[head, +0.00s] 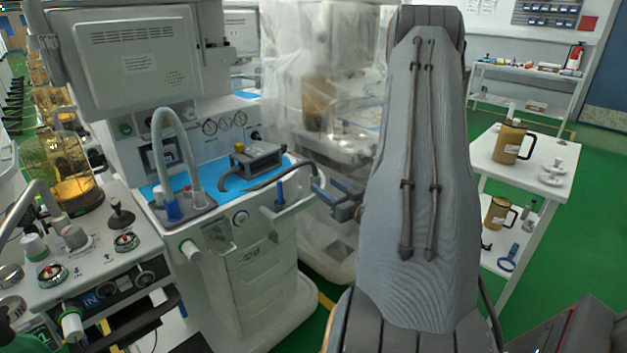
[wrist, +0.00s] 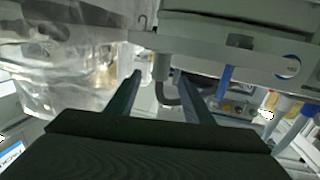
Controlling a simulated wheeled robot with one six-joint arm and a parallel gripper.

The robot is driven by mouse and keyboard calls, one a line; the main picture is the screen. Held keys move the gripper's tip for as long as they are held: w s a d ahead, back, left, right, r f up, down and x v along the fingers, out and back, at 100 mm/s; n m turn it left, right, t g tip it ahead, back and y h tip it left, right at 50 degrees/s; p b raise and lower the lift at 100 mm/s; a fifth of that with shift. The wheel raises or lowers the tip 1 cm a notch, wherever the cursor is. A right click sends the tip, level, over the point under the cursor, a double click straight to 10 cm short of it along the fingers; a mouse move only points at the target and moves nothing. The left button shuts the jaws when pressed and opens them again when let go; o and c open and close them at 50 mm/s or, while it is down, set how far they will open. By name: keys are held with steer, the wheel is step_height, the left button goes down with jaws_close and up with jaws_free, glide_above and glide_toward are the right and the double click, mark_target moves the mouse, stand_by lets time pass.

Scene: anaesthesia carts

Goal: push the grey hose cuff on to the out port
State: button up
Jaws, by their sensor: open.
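A pale grey hose (head: 171,118) loops up from the middle cart's worktop. One end has a blue cuff (head: 173,211); the other has a light grey cuff (head: 196,203). Both ends stand on a grey block. I cannot read any label that marks the out port. My gripper (head: 326,199) is open beside the worktop's right edge, well right of the hose. In the wrist view, my gripper (wrist: 160,77) has a short pale grey cylinder (wrist: 162,67) and dark curved tube in sight between its fingers. I cannot tell whether the cylinder is within reach.
A dark grey device (head: 255,160) with a yellow knob stands on the blue mat. An upright blue handle (head: 280,194) is at the worktop's front. A plastic-draped cart (head: 330,90) stands behind my gripper. A white table (head: 515,165) with jugs is at right.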

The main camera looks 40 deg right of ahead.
mark_target(318, 180)
steer(key=w, duration=0.2)
steer(key=w+p, duration=0.1)
steer(key=w, duration=0.3)
steer(key=shift+w+d, duration=0.35)
steer(key=c, duration=1.1)
